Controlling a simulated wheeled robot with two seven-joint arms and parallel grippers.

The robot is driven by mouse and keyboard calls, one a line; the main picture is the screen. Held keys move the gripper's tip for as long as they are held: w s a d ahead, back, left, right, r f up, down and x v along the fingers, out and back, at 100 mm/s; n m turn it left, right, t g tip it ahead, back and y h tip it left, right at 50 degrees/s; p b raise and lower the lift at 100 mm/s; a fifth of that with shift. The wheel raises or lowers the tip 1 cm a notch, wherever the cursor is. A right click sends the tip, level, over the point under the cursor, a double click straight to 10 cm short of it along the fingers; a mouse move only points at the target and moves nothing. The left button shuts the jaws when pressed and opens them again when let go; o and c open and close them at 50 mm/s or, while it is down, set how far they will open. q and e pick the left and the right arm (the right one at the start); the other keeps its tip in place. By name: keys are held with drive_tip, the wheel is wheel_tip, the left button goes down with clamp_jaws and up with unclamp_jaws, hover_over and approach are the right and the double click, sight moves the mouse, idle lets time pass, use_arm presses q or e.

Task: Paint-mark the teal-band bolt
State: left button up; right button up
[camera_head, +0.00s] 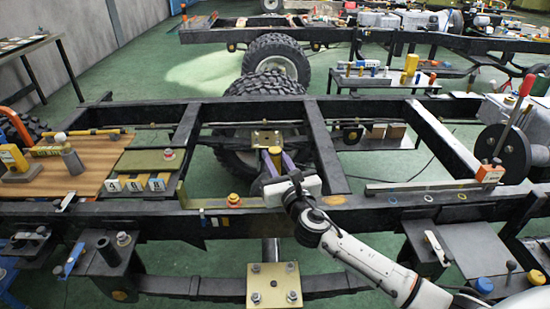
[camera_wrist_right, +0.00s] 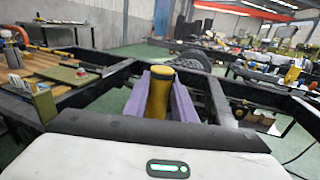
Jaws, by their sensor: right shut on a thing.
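My right gripper (camera_head: 278,166) reaches over the front rail of the chassis frame. Its purple fingers are shut on a yellow cylinder, probably a paint marker (camera_head: 274,152). In the wrist view the yellow cylinder (camera_wrist_right: 160,88) stands between the purple fingers; its lower end is hidden. A bolt with yellow and orange colouring (camera_head: 233,199) sits on the front rail (camera_head: 350,213), left of the gripper and apart from it. Small coloured marks show on the rail face below it. I cannot tell a teal band on any bolt. My left gripper is not in view.
A wooden board (camera_head: 95,165) with a yellow bottle and a grey cylinder lies at left. A green plate (camera_head: 146,161) bears another bolt. A bolted plate (camera_head: 274,285) is at front. A dark disc (camera_head: 503,151) stands at right. Open gaps lie between the crossmembers.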

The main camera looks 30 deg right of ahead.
drive_tip(key=shift+f+b, duration=0.3)
drive_tip(key=shift+f, duration=0.05)
idle(0.4)
drive_tip(key=shift+r, duration=0.1)
drive_tip(key=shift+r+p, duration=0.95)
drive_tip(key=shift+p, duration=0.2)
wheel_tip(320, 180, up, 5)
drive_tip(key=p, duration=0.5)
drive_tip(key=shift+r, duration=0.1)
